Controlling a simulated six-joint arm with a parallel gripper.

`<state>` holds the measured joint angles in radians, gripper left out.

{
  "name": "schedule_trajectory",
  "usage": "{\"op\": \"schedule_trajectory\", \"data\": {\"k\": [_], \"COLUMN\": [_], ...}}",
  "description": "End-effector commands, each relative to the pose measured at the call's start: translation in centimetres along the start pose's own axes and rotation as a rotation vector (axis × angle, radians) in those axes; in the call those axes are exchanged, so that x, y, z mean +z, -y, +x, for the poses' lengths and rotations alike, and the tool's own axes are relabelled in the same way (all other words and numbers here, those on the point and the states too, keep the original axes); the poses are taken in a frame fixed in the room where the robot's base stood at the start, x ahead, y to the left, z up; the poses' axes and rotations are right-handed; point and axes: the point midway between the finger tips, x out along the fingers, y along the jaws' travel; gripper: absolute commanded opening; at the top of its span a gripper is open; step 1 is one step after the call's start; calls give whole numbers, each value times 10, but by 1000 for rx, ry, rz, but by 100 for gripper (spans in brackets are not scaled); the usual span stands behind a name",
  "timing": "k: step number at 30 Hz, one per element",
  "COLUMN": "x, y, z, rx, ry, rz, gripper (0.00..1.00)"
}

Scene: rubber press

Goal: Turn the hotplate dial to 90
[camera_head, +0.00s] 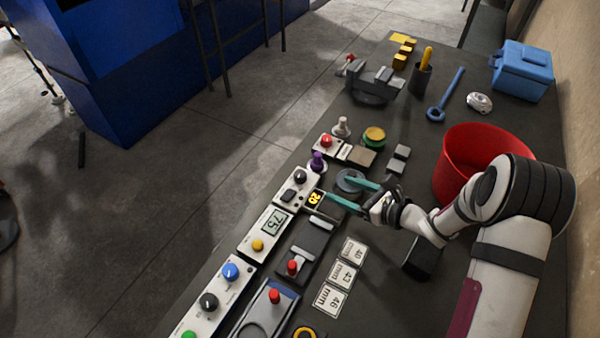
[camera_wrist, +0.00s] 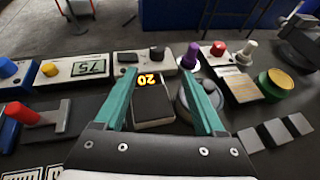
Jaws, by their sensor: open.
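The hotplate is a white box (camera_head: 289,190) with a black dial (camera_head: 299,176); its yellow readout (camera_head: 315,198) says 20. In the wrist view the black dial (camera_wrist: 160,52) stands on the box front, beyond my fingers, and the readout (camera_wrist: 151,80) lies over a dark plate (camera_wrist: 153,115). My gripper (camera_head: 340,188) has two teal fingers, spread apart and empty, right of the dial in the head view. In the wrist view my gripper (camera_wrist: 160,73) has its fingers on either side of the plate, and neither finger touches the dial.
A purple knob (camera_head: 317,162) stands close beside the dial. A box with display 75 (camera_head: 276,221) is on the other side. A round grey plate (camera_head: 350,181) lies near my fingers. A red bin (camera_head: 470,165) stands at right.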

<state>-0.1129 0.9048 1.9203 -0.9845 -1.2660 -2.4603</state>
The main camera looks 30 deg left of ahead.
Motion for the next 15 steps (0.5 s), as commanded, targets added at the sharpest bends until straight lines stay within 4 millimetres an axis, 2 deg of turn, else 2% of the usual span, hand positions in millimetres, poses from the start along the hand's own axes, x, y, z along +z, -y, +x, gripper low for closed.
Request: {"op": "schedule_trajectory", "data": {"k": [2,5,12,15], "x": [0,0,0,0], "y": [-5,-6,-6,-6], "z": [4,26,98,122], "rx": [13,17,15,14], "ry": [7,7,6,6], "rz": [1,-1,0,-1], "gripper": [72,72,72,72]}}
